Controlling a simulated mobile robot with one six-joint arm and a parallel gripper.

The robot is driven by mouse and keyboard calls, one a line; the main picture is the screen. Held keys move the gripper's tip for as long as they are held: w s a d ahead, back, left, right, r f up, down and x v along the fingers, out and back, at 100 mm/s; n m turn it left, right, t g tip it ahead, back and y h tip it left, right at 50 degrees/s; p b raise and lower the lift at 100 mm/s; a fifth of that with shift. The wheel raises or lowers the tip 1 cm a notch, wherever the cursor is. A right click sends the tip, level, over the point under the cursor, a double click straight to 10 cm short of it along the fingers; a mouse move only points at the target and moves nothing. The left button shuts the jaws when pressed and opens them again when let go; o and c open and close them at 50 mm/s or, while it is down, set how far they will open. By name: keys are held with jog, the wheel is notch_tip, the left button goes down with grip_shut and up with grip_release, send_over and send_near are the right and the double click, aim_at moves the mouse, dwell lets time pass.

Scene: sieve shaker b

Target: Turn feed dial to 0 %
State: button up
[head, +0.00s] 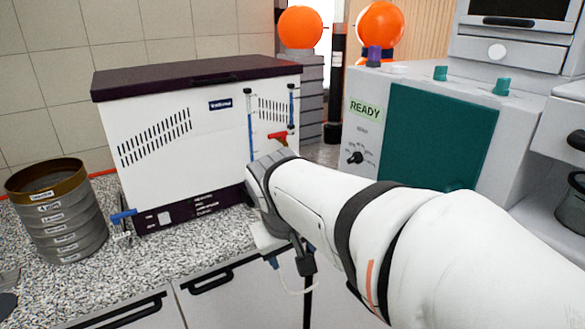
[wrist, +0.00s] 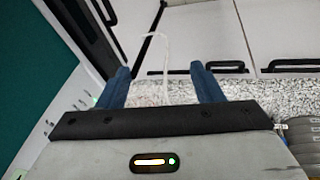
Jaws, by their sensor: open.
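The feed dial (head: 355,157) is a small black knob on the light grey machine's front panel, left of a teal panel (head: 437,131) and below a green READY display (head: 366,109). Marks ring the knob, but they are too small to read and I cannot tell its setting. My gripper (head: 290,260) points down, left of and well below the dial, touching nothing that I can see. Its two blue fingers stand apart and empty in the wrist view (wrist: 160,76). The dial cannot be clearly made out in the wrist view.
A white box with a dark lid (head: 200,115) stands behind my gripper, with a red valve handle (head: 278,136) and a blue one (head: 124,216). A stack of sieves (head: 62,222) stands at left on the speckled counter (head: 200,238). Cabinet doors (head: 228,293) lie below.

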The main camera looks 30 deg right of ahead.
jog(key=w+d+f+m+h+b, duration=0.3)
jog(key=w+d+h+b, duration=0.5)
jog(key=w+d+b, duration=0.65)
jog(key=m+g+h+b, duration=0.2)
jog(key=m+h+b, duration=0.3)
jog(key=h+b, duration=0.3)
send_near(351, 160)
jog(key=d+b, duration=0.1)
jog(key=d, duration=0.1)
jog(key=shift+y, duration=0.4)
jog(key=d, duration=0.7)
jog(key=shift+w+d+r, duration=0.1)
jog(key=shift+w+r, duration=0.2)
jog(key=shift+r, duration=0.05)
jog(key=shift+c, duration=0.6)
